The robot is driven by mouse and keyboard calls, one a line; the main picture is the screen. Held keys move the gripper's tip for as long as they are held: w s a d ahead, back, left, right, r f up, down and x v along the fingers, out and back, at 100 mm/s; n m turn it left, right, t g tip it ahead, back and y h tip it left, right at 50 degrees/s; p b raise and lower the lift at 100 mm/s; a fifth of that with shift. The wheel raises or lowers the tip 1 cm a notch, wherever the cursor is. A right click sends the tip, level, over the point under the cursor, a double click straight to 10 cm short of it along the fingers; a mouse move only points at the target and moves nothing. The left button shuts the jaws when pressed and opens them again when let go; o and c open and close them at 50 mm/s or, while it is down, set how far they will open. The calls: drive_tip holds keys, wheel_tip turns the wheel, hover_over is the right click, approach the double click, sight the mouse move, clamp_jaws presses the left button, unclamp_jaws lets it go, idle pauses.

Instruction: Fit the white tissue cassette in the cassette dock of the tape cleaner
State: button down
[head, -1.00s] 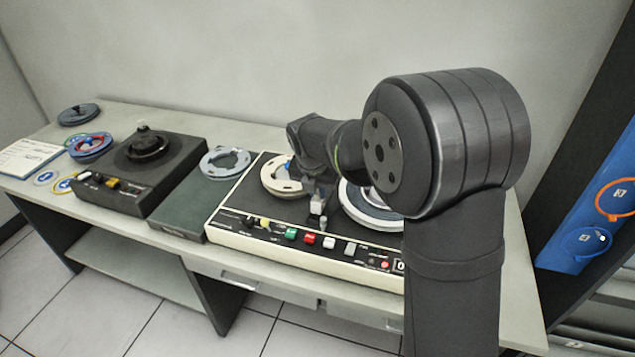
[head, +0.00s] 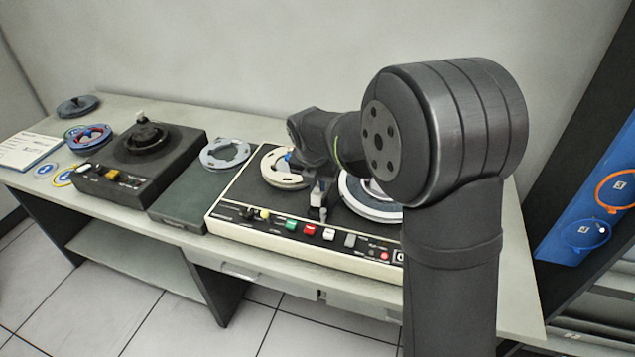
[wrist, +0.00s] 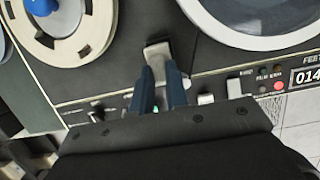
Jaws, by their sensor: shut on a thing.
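The white tissue cassette (wrist: 157,50) shows in the wrist view as a small pale block at the tips of my gripper (wrist: 160,75). The two dark blue fingers are shut on it. In the head view my gripper (head: 318,208) points down at the deck of the tape cleaner (head: 238,228), between its two reels and behind the row of buttons. The cassette dock cannot be made out; the cassette and fingers cover that spot. Whether the cassette touches the deck or sits in a dock, I cannot tell.
The left reel (head: 275,178) and right reel (head: 352,203) flank my gripper closely. Coloured buttons (head: 309,229) line the front. A dark green box (head: 186,203), a grey ring (head: 224,151) and a black machine (head: 112,175) stand to the left. My arm hides the cleaner's right end.

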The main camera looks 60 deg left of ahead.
sight(317, 188)
drive_tip(key=shift+f, duration=1.65)
idle(0.6)
drive_tip(key=c, duration=1.3)
unclamp_jaws()
drive_tip(key=shift+c, duration=1.1)
drive_tip(key=shift+r, duration=4)
drive_tip(key=shift+f, duration=4)
